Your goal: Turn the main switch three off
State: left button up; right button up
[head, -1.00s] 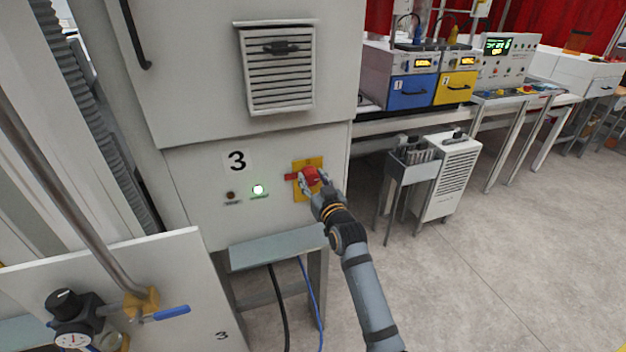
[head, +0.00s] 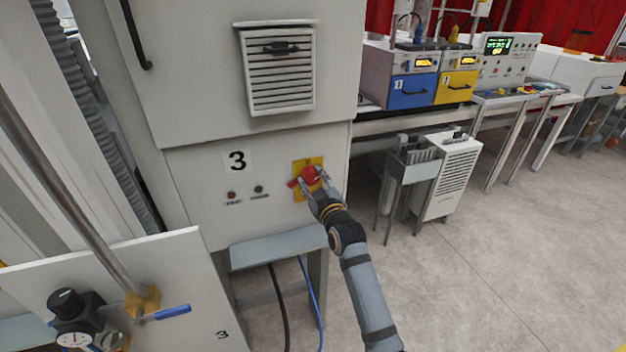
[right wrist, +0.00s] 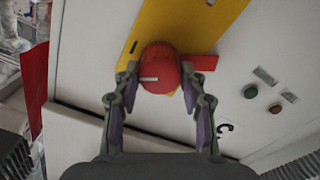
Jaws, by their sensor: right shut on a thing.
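The main switch three is a red rotary knob (head: 309,174) on a yellow plate (head: 301,193), on the front of the cabinet marked 3 (head: 237,161). A red bar sticks out from behind the knob, toward the lower left in the head view. In the right wrist view the knob (right wrist: 160,72) has a white mark, and its red bar (right wrist: 205,62) points right over the yellow plate (right wrist: 182,28). My right gripper (head: 314,181) is shut on the knob, with one finger on each side of it. The green indicator (head: 259,189) is unlit. My left gripper is not in view.
A red-brown indicator (head: 231,194) sits left of the green one. A panel with a gauge (head: 74,339) and a blue-handled valve (head: 170,313) stands at the lower left. A grey shelf (head: 278,247) juts out below the switch. The floor (head: 470,280) at right is clear.

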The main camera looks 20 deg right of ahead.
jog(key=n, duration=0.6)
jog(key=shift+a+f, duration=0.1)
jog(key=n+b, duration=0.1)
jog(key=n, duration=0.5)
jog(key=shift+f, duration=0.1)
dwell(0.5)
jog(key=o, duration=1.2)
jog(key=shift+c, duration=0.2)
jog(key=s, duration=1.2)
jog(key=shift+d+f, duration=0.1)
jog(key=shift+d, duration=0.1)
